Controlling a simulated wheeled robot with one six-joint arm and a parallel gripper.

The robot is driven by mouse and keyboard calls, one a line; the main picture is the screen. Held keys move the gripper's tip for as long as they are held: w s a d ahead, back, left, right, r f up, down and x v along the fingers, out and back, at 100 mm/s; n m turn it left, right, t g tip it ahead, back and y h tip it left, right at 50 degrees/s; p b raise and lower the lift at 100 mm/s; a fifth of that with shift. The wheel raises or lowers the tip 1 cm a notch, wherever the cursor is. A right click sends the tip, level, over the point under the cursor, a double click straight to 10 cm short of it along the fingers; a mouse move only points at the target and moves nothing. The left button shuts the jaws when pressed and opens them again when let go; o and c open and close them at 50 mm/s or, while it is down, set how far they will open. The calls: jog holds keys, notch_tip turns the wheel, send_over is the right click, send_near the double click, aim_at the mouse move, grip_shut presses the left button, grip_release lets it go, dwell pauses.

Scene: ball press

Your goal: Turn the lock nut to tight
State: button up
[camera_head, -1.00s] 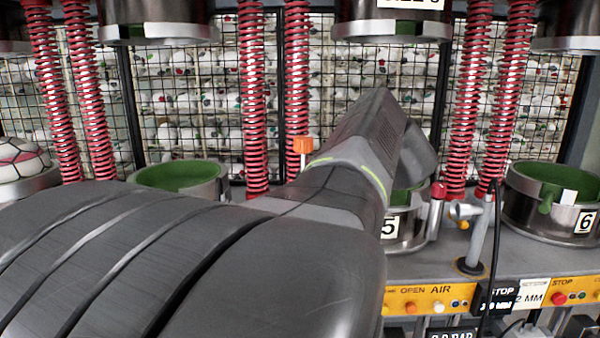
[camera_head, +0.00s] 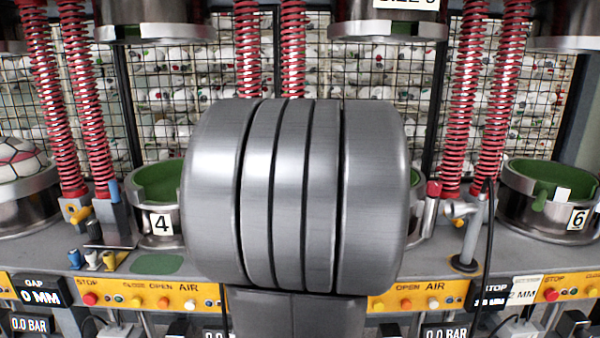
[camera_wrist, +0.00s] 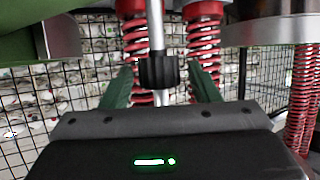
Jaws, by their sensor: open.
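A black ribbed collar, which looks like the lock nut (camera_wrist: 160,71), sits on an upright silver rod (camera_wrist: 156,25) in the wrist view. My gripper (camera_wrist: 162,84) is open, with one green-grey finger to the left of the nut and the other to the right. Gaps show on both sides in the picture, and nothing is held. I cannot tell how far in depth the nut lies from the fingers, nor how tight it is. In the head view my own arm hides the gripper and the nut.
Red springs (camera_wrist: 205,40) stand close behind the rod. A metal press head (camera_wrist: 270,30) is at upper right. In the head view, cups numbered 4 (camera_head: 161,223) and 6 (camera_head: 577,217) flank my arm, above a yellow button panel (camera_head: 140,292). A wire mesh with balls is behind.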

jog(key=c, duration=1)
jog(key=shift+o, duration=0.2)
